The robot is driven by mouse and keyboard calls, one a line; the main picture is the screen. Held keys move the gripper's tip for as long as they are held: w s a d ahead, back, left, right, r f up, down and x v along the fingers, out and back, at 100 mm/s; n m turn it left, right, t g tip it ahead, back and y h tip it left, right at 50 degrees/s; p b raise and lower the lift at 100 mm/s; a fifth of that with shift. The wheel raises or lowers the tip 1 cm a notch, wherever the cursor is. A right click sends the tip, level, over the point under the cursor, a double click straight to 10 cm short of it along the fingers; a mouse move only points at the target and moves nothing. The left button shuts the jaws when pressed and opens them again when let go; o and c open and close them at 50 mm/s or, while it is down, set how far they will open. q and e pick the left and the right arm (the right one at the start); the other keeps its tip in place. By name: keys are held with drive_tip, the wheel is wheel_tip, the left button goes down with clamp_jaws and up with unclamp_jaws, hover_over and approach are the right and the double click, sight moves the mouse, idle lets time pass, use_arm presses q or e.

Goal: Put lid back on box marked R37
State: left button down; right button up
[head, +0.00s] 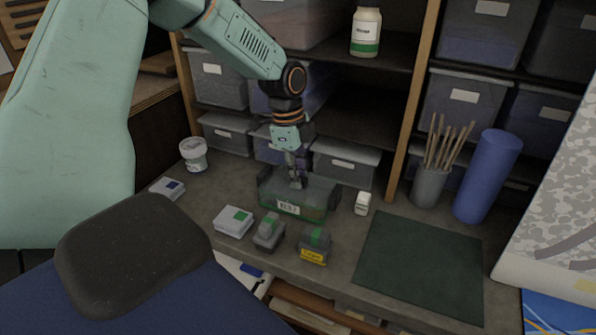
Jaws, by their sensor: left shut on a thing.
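A dark, see-through box (288,207) with a green tint and a white label stands on the bench in the middle of the head view. The label's text is too small to read, so I cannot confirm R37. My left gripper (297,182) points down over the box and is shut on what looks like the box's dark lid. The fingers hide part of it, and I cannot tell whether the lid touches the rim all round. My right gripper is not in view.
In front of the box are a white box (232,222), a grey block (268,232) and a yellow-labelled block (315,246). A small white bottle (362,203) stands at its right. The green mat (420,265) is clear. Shelf bins (345,162) stand close behind.

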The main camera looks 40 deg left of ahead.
use_arm(q)
drive_tip(key=c, duration=1.1)
unclamp_jaws()
drive_tip(key=shift+c, duration=0.2)
drive_tip(key=o, duration=0.5)
drive_tip(key=shift+r, duration=0.15)
drive_tip(key=shift+r+p, duration=3.4)
drive_tip(key=shift+p, duration=0.25)
drive_tip(key=shift+c, duration=0.2)
